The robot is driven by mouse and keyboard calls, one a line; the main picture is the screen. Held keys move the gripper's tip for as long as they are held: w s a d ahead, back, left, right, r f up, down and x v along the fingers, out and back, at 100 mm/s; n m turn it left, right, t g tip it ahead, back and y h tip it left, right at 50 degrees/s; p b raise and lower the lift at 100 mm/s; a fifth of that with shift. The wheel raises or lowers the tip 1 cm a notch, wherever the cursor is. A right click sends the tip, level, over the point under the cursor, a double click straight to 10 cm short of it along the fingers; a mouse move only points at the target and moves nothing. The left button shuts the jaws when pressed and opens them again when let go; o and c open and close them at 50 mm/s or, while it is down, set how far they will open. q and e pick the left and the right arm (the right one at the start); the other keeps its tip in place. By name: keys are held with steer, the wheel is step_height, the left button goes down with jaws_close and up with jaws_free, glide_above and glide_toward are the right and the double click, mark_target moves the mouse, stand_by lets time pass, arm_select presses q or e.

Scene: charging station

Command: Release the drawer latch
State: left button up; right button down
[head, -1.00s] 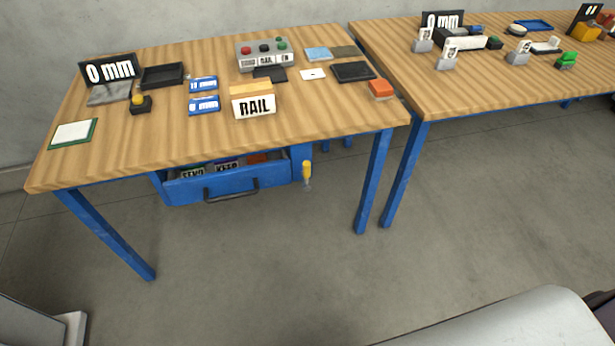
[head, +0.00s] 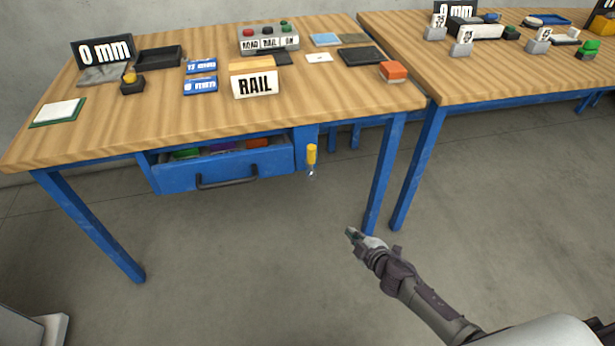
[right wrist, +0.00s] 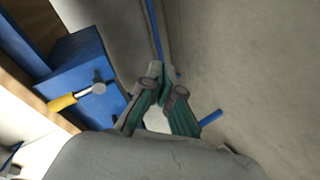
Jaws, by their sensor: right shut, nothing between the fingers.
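The drawer (head: 245,172) is blue with a dark bar handle (head: 226,182) and hangs under the near table. It stands partly open, with coloured items inside. The latch (head: 311,154) has a yellow grip and a metal end, on a blue block just right of the drawer. It also shows at the left of the right wrist view (right wrist: 75,98). My right gripper (head: 352,233) is shut and empty, in front of the latch, lower and to its right, not touching it. Its fingers (right wrist: 160,75) meet in the right wrist view. My left gripper is out of view.
A second table (head: 500,85) is at the right. The floor in front is clear.

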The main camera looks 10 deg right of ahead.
steer(key=w+a+r+n+t+y+b, duration=0.25)
steer(key=w+a+r+n, duration=0.2)
steer(key=r, duration=0.35)
steer(key=n+y+b, duration=0.4)
steer(key=n, duration=0.2)
glide_toward(308, 162)
steer(key=s+a+r, duration=0.2)
steer(key=a, duration=0.3)
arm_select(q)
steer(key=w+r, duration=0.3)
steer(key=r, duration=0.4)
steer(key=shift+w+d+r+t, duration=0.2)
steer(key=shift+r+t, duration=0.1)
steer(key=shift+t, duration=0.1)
arm_select(e)
steer(key=shift+s+d+f, duration=0.1)
steer(key=shift+s+d, duration=0.15)
steer(key=b+x, duration=0.1)
steer(key=x, duration=0.9)
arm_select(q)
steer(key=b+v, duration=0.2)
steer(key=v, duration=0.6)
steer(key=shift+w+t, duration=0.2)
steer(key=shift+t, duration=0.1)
arm_select(e)
steer(key=shift+w+d, duration=0.2)
steer(key=shift+d, duration=0.8)
steer(key=shift+w+d, duration=0.2)
steer(key=shift+d, duration=0.8)
